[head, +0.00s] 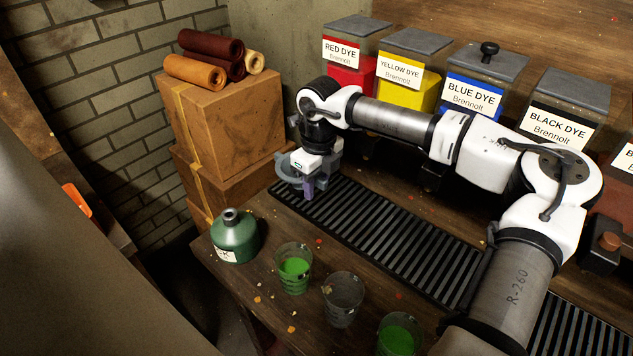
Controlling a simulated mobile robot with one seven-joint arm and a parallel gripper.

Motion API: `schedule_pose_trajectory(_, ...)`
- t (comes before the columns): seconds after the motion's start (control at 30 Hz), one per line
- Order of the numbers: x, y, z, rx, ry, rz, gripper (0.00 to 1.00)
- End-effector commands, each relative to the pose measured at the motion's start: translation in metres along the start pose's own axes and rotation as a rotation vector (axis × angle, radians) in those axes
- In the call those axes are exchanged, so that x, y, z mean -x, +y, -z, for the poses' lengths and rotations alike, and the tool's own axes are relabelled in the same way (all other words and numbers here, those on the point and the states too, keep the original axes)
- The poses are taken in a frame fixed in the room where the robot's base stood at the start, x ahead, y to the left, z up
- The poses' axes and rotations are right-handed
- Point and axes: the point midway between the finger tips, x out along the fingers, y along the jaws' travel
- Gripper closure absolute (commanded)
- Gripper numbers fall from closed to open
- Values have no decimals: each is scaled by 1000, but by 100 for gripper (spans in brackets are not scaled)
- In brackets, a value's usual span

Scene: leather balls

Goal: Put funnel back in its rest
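My gripper (309,190) points down at the far left end of the black slatted drip grate, close to the cardboard boxes. Its purple-grey fingers look small and near each other, and I cannot tell whether they are open or shut. A grey curved piece (286,177) shows at the gripper's left side. I cannot tell whether it is part of the gripper, the funnel or the rest. No funnel or rest can be clearly made out elsewhere; the arm hides part of the area below the dye containers.
A green bottle (234,238), green-filled cups (294,270) (398,338) and a seemingly empty cup (343,300) line the front edge. Dye containers (405,72) stand behind the grate (400,230). Stacked boxes (225,125) carry leather rolls (195,72) at left.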

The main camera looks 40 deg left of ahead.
Motion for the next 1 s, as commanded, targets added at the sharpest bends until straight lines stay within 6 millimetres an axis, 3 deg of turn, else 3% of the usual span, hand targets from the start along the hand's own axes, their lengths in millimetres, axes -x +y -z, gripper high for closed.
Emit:
schedule_pose_trajectory(0.27,0,0,0,0,0,0,62)
schedule_pose_trajectory(0.43,13,-1,0,-1,-1,3,62)
schedule_pose_trajectory(0.8,94,-1,0,-2,-2,4,62)
schedule_pose_trajectory(1.0,126,0,0,-1,-1,2,62)
